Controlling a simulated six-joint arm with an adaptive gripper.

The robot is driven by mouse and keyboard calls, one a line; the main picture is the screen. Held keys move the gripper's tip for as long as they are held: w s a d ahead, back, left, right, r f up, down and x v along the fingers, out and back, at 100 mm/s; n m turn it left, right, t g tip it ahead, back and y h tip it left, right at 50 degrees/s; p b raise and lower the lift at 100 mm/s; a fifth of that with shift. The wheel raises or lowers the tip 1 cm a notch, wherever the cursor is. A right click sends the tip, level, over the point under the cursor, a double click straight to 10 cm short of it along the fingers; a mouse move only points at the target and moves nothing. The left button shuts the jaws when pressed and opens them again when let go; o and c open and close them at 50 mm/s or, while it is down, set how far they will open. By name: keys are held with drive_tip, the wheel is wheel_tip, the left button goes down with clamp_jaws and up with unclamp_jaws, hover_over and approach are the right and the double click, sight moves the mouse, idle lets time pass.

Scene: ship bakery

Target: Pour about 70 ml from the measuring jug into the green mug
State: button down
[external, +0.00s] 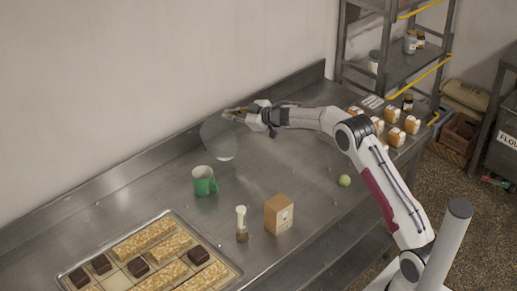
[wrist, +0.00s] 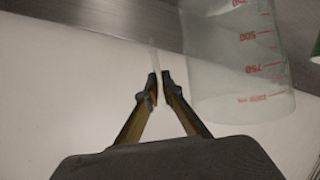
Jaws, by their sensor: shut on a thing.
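The clear measuring jug (external: 219,139) is held up off the counter, behind and a little right of the green mug. In the wrist view the jug (wrist: 235,65) shows red graduation marks, and a thin clear strip, seemingly its handle, runs to my fingertips. My gripper (external: 240,113) is shut on the jug; the fingers (wrist: 159,88) also show in the wrist view. I cannot make out the liquid level or the exact tilt. The green mug (external: 204,184) stands upright on the counter, apart from the jug. A sliver of it (wrist: 315,52) shows at the wrist view's right edge.
A brush-like item (external: 241,224) and a tan box (external: 279,214) stand right of the mug. A tray of bakes (external: 232,262) lies at front left. A green ball (external: 345,180) and several small loaves (external: 396,137) are to the right. The back wall is close behind.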

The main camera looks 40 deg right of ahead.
sight(234, 122)
drive_tip(key=shift+w+d+f+m+p, duration=0.25)
drive_tip(key=shift+d+f+m+p, duration=0.15)
drive_tip(key=shift+d, duration=0.1)
drive_tip(key=shift+w+d+f+m+y+p, duration=0.15)
drive_tip(key=shift+d+f+m+y+p, duration=0.1)
drive_tip(key=shift+f, duration=0.15)
drive_tip(key=shift+w+d+f+m+y+p, duration=0.1)
drive_tip(key=shift+f+m+y, duration=0.15)
drive_tip(key=shift+f, duration=0.1)
drive_tip(key=shift+w+d+f+m+g+y+p, duration=0.15)
drive_tip(key=shift+f+m+p, duration=0.15)
drive_tip(key=shift+f, duration=0.2)
drive_tip(key=shift+d+f+m+g+y+p, duration=0.2)
drive_tip(key=shift+f+p, duration=0.15)
drive_tip(key=shift+f, duration=0.15)
drive_tip(key=shift+w+d+f+m+g+y+p, duration=0.1)
drive_tip(key=shift+f+m+g+y+p, duration=0.15)
drive_tip(key=shift+f, duration=0.35)
drive_tip(key=shift+d, duration=0.15)
